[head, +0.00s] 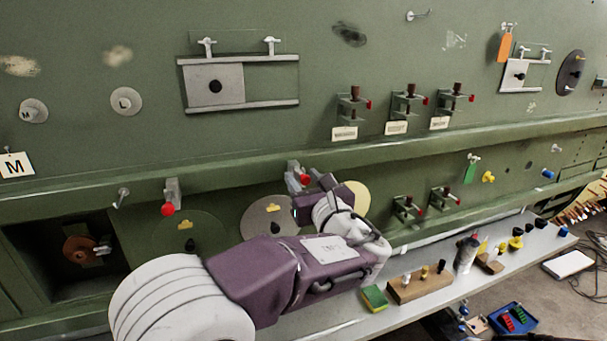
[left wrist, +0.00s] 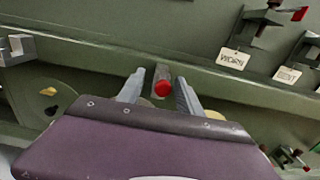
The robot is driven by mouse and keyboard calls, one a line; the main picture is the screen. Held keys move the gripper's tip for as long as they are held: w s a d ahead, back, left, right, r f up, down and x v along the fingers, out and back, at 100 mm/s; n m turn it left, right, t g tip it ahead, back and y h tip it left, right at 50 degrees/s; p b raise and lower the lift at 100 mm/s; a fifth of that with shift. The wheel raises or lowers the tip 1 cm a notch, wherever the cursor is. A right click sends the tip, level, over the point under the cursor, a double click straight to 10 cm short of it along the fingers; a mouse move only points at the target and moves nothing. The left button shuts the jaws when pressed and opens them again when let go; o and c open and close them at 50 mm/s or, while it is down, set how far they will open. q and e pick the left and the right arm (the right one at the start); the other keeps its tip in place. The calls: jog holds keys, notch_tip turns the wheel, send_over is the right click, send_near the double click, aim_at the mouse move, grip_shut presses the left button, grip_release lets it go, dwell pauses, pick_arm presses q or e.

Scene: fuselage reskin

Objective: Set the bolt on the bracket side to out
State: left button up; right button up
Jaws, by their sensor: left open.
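The bolt on the bracket side is a grey block with a red knob (head: 304,179) on the green ledge, right of the other bolt. It is partly hidden by my left gripper (head: 309,183) in the head view. In the left wrist view the bolt's red knob (left wrist: 162,88) sits between the two open fingers of my left gripper (left wrist: 159,92). The grey body reaches back toward the ledge. Whether a finger touches it, I cannot tell. The other bolt (head: 172,189), with a red knob, is further left. My right gripper is not in view.
Clamp brackets with red tips (head: 354,105) stand on the wall up right, with more below the ledge (head: 406,208). Round covers (head: 268,217) lie behind my arm. The shelf (head: 430,290) holds a wooden block (head: 420,287), a sponge (head: 374,298) and a bottle (head: 467,254).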

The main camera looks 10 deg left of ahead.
pick_arm(q)
jog(key=shift+w+d, duration=0.25)
jog(key=shift+d, duration=0.05)
jog(key=shift+c, duration=0.5)
jog(key=c, duration=0.5)
jog(key=shift+s+a, duration=0.1)
jog(key=shift+a, duration=0.05)
grip_shut()
